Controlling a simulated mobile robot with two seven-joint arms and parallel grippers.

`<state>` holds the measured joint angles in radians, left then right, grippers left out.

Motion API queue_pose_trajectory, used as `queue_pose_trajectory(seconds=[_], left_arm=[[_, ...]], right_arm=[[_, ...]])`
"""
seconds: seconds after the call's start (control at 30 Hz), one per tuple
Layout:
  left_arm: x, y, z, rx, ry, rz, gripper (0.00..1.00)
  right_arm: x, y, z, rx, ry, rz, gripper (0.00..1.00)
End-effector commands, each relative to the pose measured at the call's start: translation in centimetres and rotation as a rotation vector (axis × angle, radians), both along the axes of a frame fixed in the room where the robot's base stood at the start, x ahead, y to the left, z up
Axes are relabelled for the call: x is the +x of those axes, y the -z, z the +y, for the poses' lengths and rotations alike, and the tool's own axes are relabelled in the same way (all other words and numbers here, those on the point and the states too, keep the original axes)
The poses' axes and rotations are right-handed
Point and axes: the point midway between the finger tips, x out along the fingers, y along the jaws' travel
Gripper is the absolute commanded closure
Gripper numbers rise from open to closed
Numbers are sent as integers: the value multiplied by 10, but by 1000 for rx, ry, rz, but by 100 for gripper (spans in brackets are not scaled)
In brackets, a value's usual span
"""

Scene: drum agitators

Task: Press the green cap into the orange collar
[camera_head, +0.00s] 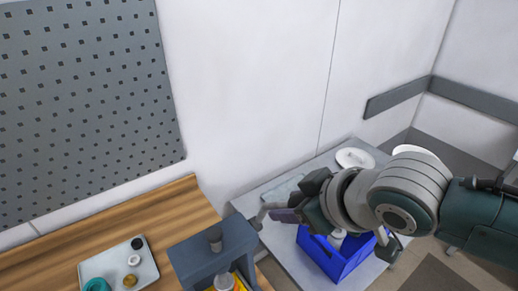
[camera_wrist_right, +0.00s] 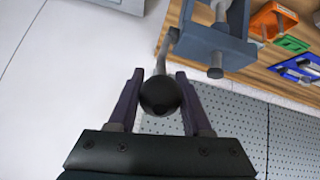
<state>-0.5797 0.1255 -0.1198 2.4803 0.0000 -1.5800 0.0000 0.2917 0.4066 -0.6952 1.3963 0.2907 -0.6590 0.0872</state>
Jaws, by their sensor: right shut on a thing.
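My right gripper (camera_head: 276,213) is beside the right side of a blue-grey press (camera_head: 190,258). In the wrist view the same gripper (camera_wrist_right: 160,78) is shut on a black ball knob (camera_wrist_right: 160,97) at the end of a grey lever (camera_wrist_right: 162,52), which runs to the press (camera_wrist_right: 216,40). A grey plunger (camera_head: 215,240) stands in the top of the press. Under its top, a pale round part (camera_head: 224,282) and a bit of orange-yellow show at the picture's lower edge. I cannot make out the green cap or orange collar there. My left gripper is out of view.
A pale tray (camera_head: 143,254) with small round parts and a teal ring (camera_head: 97,285) lies on the wooden bench (camera_head: 178,205). A blue crate (camera_head: 325,262) stands on a grey table at right, with a white disc (camera_head: 354,158) behind. Orange (camera_wrist_right: 272,22) and green (camera_wrist_right: 290,44) items lie beyond the press.

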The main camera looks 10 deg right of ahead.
Motion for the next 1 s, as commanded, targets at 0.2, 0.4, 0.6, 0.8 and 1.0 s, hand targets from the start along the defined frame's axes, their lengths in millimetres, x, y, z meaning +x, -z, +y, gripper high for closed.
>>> queue_pose_trajectory(seconds=[0.2,0.4,0.6,0.8,1.0], left_arm=[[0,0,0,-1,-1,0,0],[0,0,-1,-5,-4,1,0],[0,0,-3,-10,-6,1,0],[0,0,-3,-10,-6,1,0],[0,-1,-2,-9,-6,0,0]], right_arm=[[3,-3,1,4,-2,-13,100],[3,-3,1,4,-2,-13,49],[2,-2,1,2,-1,-8,26],[1,-1,0,1,-1,-5,26],[-3,-6,-1,2,-1,-3,26]])
